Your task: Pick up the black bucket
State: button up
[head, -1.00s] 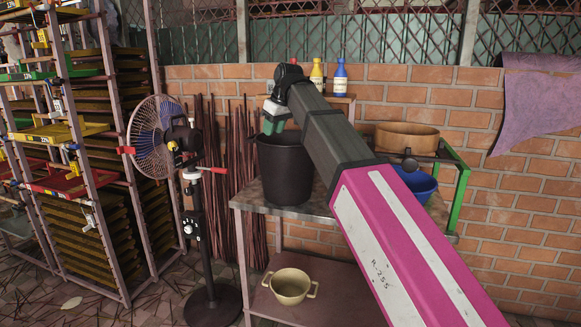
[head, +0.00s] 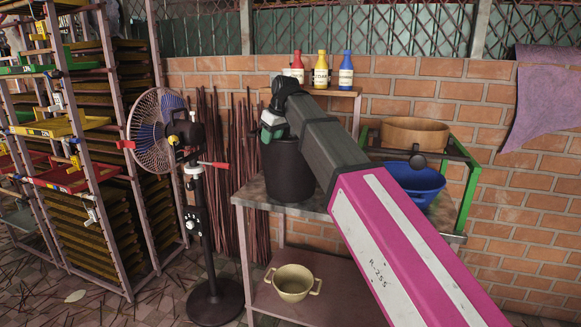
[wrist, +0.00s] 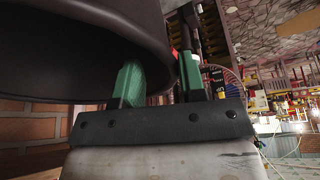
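The black bucket (head: 288,172) stands upright on the left part of the metal table (head: 247,197). My gripper (head: 272,124), with green fingers, is at the bucket's rim on its near left side in the head view. In the wrist view the bucket (wrist: 60,45) fills the upper left. My gripper (wrist: 160,82) has its fingers apart there, one against the dark bucket opening and the other outside the rim. The bucket wall lies between them with a gap showing. My arm hides the bucket's upper right side.
A blue basin (head: 420,182) and a wooden tub (head: 415,133) on a green frame stand right of the bucket. Several bottles (head: 321,70) stand on a shelf behind. A fan (head: 158,128) stands left. A beige pot (head: 291,283) sits on the lower shelf.

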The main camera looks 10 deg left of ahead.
aim_at(268, 147)
jog(key=x, duration=0.3)
jog(key=shift+a+f, duration=0.2)
jog(key=shift+f, duration=0.1)
grip_shut()
dwell(1.2)
